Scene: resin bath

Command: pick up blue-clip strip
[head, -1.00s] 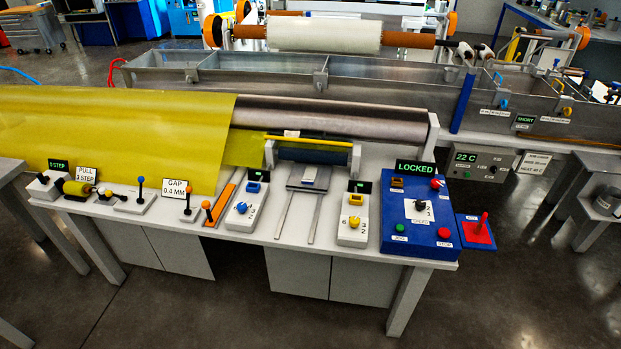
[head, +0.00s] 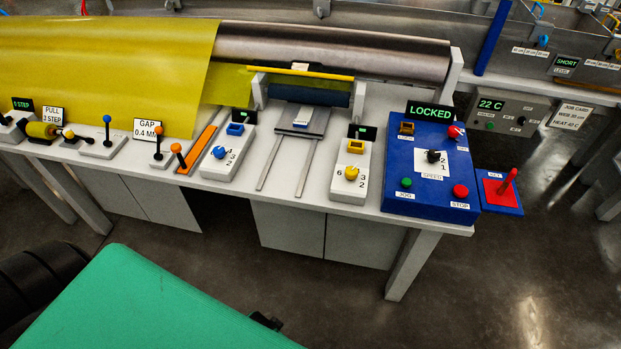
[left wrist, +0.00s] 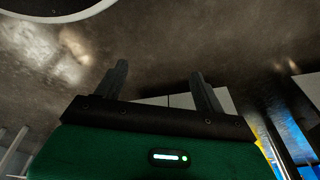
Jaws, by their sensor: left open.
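A small blue clip (head: 543,41) shows on the metal trough at the upper right in the head view. It is small, and I cannot make out a strip under it. My left gripper (left wrist: 160,88) is open and empty in the left wrist view, its two dark fingers apart, with floor and white panels behind. No clip or strip is visible in that wrist view. In the head view my green left arm fills the bottom left, well away from the blue clip; its fingertips cannot be made out. My right gripper is in neither view.
A white workbench (head: 345,207) carries yellow sheet (head: 110,70), a steel roller (head: 330,48), several switch boxes and a blue LOCKED panel (head: 400,180). A red lever (head: 508,182) stands at its right. Open floor lies at lower right.

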